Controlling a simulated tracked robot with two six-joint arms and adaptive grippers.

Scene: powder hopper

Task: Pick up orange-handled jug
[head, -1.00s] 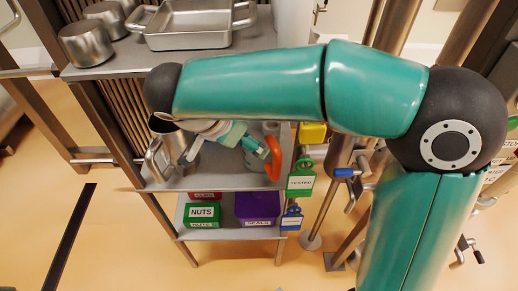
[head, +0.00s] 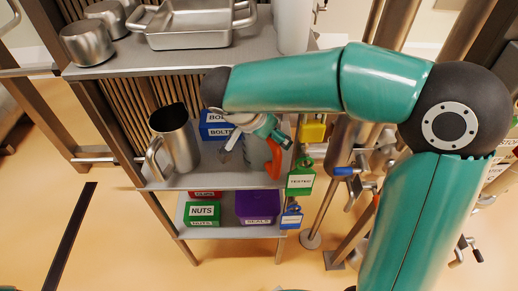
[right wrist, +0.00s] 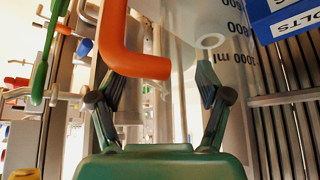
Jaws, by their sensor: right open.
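The orange handle (head: 274,158) of the jug shows on the middle shelf in the head view, at the shelf's right end. The jug body is mostly hidden there by my right gripper (head: 276,135) and arm. In the right wrist view, the orange handle (right wrist: 122,45) hangs ahead of the left finger, and the pale jug body (right wrist: 232,70) with ml marks stands behind the right finger. My right gripper (right wrist: 158,82) is open with nothing held between its fingers. I cannot tell whether a finger touches the handle. My left gripper is not in view.
A steel pitcher (head: 175,138) stands left on the same shelf, with a blue bolts box (head: 215,120) behind. Green nuts (head: 202,212) and purple seals (head: 258,205) boxes sit below.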

